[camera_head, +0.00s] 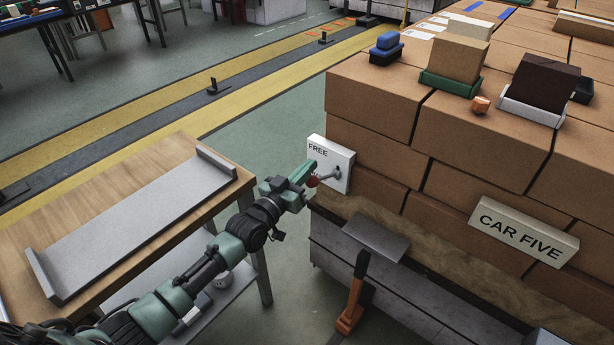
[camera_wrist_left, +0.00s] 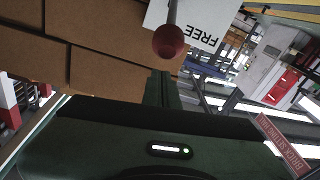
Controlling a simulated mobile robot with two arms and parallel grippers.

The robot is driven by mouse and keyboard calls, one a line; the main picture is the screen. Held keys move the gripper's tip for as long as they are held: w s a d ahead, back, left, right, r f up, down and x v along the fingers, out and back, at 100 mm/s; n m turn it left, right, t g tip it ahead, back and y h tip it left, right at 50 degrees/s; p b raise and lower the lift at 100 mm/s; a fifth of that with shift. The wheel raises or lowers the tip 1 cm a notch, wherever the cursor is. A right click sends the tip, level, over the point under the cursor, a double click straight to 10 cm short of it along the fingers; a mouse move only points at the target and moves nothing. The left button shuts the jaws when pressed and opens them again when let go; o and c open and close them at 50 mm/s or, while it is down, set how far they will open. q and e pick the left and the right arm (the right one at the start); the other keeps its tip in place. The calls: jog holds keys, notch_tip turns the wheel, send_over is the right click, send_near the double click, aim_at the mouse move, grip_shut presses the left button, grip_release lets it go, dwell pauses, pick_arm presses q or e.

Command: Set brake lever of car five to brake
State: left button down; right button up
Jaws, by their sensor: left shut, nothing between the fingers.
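The brake lever has a grey arm and a red knob (camera_head: 313,181). It is mounted on a white box (camera_head: 344,158) marked FREE on the brick-laden car, beside the sign CAR FIVE (camera_head: 522,232). The lever points left and slightly down from its pivot. My left gripper (camera_head: 308,173) is shut and empty, with its tip right by the knob; I cannot tell whether they touch. In the left wrist view the knob (camera_wrist_left: 169,43) is just beyond the shut fingers (camera_wrist_left: 163,88), in front of the white box (camera_wrist_left: 192,24). No BRAKE marking is visible. My right gripper is out of view.
A wooden table (camera_head: 90,205) with a grey tray (camera_head: 140,220) stands left of the car, under my left arm. Large bricks (camera_head: 480,130) fill the car. Floor behind the table is open.

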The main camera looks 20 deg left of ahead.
pick_arm(q)
jog(key=shift+s+d+f, duration=0.1)
jog(key=shift+s+f, duration=0.1)
jog(key=shift+f, duration=0.3)
jog(key=shift+s+f, duration=0.2)
jog(key=shift+f, duration=0.3)
jog(key=shift+s+f, duration=0.1)
jog(key=shift+f, duration=0.1)
